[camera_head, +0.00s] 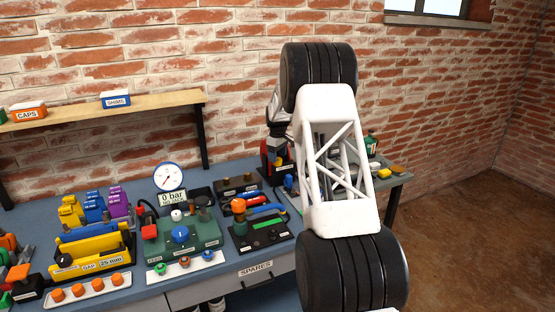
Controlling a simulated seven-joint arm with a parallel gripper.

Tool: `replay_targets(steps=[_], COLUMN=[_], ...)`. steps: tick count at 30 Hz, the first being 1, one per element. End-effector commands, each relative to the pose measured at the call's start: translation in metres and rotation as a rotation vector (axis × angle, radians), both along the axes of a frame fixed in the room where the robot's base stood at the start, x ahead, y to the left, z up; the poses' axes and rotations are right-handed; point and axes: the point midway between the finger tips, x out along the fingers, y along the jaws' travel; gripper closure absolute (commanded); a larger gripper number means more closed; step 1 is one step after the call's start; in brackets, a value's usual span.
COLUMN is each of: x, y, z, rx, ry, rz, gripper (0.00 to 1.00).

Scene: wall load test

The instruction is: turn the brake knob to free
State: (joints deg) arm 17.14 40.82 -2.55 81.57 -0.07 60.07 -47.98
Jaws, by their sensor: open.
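A green box (205,237) with a blue round knob (180,234) on its front stands on the bench in the middle. A white and a dark knob sit on its top, and a red block is at its left. Which knob is the brake knob I cannot tell, as the small labels are unreadable. My gripper (275,153) is small and partly hidden behind my white arm link, beyond and to the right of the green box. It is open and apart from the blue knob.
A round gauge (169,177) with a "0 bar" sign stands behind the green box. A yellow gap gauge (92,250) is at left, and a dark panel with an orange-topped handle (239,207) at right. A shelf (100,109) runs along the brick wall.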

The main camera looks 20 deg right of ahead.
Motion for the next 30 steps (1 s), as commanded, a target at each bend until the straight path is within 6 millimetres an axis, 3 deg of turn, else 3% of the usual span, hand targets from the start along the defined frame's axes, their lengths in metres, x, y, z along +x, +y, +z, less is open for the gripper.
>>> replay_targets(steps=[6,16,26,30], x=[0.0,0.0,0.0,0.0], y=[0.0,0.0,0.0,0.0], z=[-0.015,-0.017,-0.017,-0.017], rx=[0.0,0.0,-0.001,0.0], ry=[0.0,0.0,-0.001,0.0], rz=[0.0,0.0,0.0,0.007], gripper=[0.31,0.31,0.8,0.8])
